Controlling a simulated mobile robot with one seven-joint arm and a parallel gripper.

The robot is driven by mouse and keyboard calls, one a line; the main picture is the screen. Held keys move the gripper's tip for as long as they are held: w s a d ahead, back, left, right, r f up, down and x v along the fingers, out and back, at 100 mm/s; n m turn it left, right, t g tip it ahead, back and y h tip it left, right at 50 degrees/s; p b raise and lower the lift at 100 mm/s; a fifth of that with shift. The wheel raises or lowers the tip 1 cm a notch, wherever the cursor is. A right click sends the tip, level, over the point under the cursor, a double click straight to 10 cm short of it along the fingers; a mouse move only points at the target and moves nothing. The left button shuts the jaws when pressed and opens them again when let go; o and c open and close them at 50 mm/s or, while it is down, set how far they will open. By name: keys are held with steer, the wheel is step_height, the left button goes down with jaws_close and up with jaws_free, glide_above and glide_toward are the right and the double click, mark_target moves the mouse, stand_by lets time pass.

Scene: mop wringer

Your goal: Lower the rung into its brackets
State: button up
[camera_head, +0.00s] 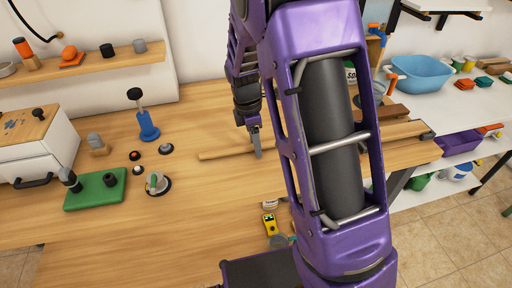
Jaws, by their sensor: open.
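A light wooden rod (222,153), which looks like the rung, lies on or just above the wooden bench. My gripper (256,148) points down at the rod's visible right part, with a finger in front of it. The jaws are open; I cannot tell whether they touch the rod. My purple arm hides what is to the right of the gripper, including any further length of the rod. Wooden rails (400,132) show to the right of my arm, with a dark fitting (428,136) at one end. I cannot make out the brackets for certain.
On the bench (190,205) stand a blue post (147,125), a green block (95,192), a round fixture (157,184) and a white box (35,145). A yellow device (270,224) lies near my arm. A blue tub (418,74) is at right. The bench's front left is clear.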

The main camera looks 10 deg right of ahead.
jaws_close()
stand_by(0.3)
step_height(320, 180, up, 10)
steer(key=p, duration=0.1)
steer(key=c, duration=0.7)
jaws_free()
jaws_close()
